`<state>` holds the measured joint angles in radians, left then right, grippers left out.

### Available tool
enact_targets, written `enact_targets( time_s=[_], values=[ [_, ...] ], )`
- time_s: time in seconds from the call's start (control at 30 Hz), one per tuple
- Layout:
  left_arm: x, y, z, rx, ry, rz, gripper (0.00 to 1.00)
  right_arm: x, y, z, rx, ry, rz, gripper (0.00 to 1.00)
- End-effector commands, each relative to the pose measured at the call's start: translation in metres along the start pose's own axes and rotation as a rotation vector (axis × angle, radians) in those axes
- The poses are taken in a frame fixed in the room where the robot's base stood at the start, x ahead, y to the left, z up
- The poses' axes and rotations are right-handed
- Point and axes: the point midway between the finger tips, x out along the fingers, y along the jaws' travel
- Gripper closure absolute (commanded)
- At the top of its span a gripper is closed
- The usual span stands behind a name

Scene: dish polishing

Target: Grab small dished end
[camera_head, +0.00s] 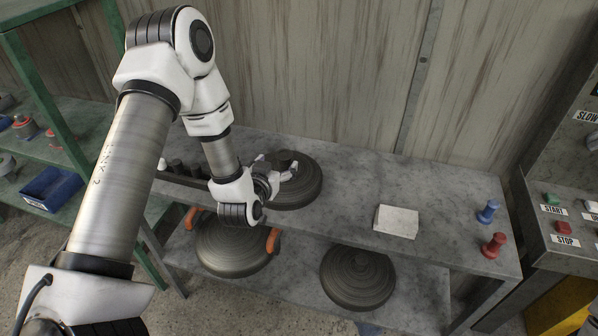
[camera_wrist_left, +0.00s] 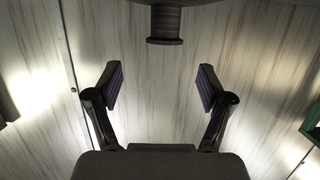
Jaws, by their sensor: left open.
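A dark, round, ridged dished end (camera_head: 308,187) lies on the grey table top, partly hidden behind my left gripper. My left gripper (camera_head: 281,167) is open, with its fingers over the near left part of this dished end. In the left wrist view the open fingers (camera_wrist_left: 160,90) stand wide apart with nothing between them. A dark knob (camera_wrist_left: 165,24) on a dark round edge shows at the top of that view, beyond the fingertips. Another dark dished end (camera_head: 358,277) lies on the lower shelf. My right gripper is not in view.
A larger round piece with orange handles (camera_head: 232,247) is on the lower shelf. A white block (camera_head: 396,221), a blue knob (camera_head: 488,211) and a red knob (camera_head: 494,245) stand on the table (camera_head: 355,170). Dark small parts stand at its left end. A wall is behind.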

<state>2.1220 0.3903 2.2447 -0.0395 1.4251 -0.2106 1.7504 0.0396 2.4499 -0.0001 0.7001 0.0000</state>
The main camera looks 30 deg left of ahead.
Motion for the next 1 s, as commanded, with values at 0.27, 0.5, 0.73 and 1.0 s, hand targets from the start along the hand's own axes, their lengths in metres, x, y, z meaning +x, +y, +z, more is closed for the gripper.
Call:
enact_targets(
  time_s=[0.27, 0.5, 0.73, 1.0],
  values=[
    [0.029, -0.002, 0.004, 0.005, -0.012, -0.001, 0.20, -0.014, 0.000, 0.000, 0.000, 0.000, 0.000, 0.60],
    [0.069, -0.006, 0.005, 0.007, -0.011, -0.001, 0.20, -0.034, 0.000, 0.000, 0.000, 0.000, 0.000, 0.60],
    [0.077, -0.006, 0.009, 0.005, -0.013, -0.001, 0.20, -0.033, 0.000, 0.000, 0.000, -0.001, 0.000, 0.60],
    [0.077, -0.006, 0.009, 0.005, -0.012, -0.001, 1.00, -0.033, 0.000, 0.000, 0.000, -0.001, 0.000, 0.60]
  ],
)
